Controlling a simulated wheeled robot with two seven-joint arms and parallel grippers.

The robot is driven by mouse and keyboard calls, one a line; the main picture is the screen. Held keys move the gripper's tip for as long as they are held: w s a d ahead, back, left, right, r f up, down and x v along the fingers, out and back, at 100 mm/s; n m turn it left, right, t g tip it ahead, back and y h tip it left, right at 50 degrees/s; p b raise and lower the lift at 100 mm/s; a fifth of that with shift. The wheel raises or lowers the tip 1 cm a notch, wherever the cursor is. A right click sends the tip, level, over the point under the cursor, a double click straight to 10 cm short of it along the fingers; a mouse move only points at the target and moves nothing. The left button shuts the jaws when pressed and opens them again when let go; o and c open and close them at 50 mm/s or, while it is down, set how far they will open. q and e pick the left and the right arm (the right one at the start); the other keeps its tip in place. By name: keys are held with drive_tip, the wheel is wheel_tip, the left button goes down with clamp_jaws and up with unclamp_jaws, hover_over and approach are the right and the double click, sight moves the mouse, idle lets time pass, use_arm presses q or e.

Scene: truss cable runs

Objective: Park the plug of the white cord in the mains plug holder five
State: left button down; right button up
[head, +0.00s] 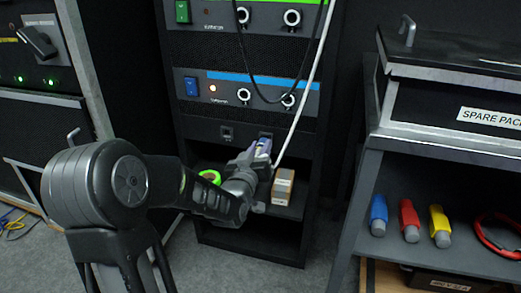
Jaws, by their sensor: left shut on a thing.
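My left gripper (261,151) reaches the lower front of the black rack and is shut on a small, pale, bluish thing, apparently the plug of the white cord, mostly hidden by the fingers. The white cord (311,85) hangs from the top edge, slants down across the rack and ends beside this gripper. Two small holders show on the black panel: one on the left (226,132) and one just behind the gripper (266,135). Their labels are too small to read, so I cannot tell which is five. Whether the plug touches a holder is unclear. My right gripper is out of view.
A blue-striped unit (240,92) sits above the panel, with a black cable (246,62) looping before it. A cardboard box (283,187) and green tape roll (209,177) are on the rack shelf below. A shelf unit (440,148) with coloured connectors stands at right.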

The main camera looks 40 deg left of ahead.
use_arm(q)
drive_tip(key=shift+w+a+b, duration=0.1)
drive_tip(key=shift+w+b, duration=0.2)
drive_tip(key=shift+w, duration=0.1)
idle(0.4)
drive_tip(key=c, duration=1.1)
unclamp_jaws()
drive_tip(key=shift+s, duration=0.15)
drive_tip(key=shift+v, duration=2.4)
drive_tip(key=shift+b, duration=0.3)
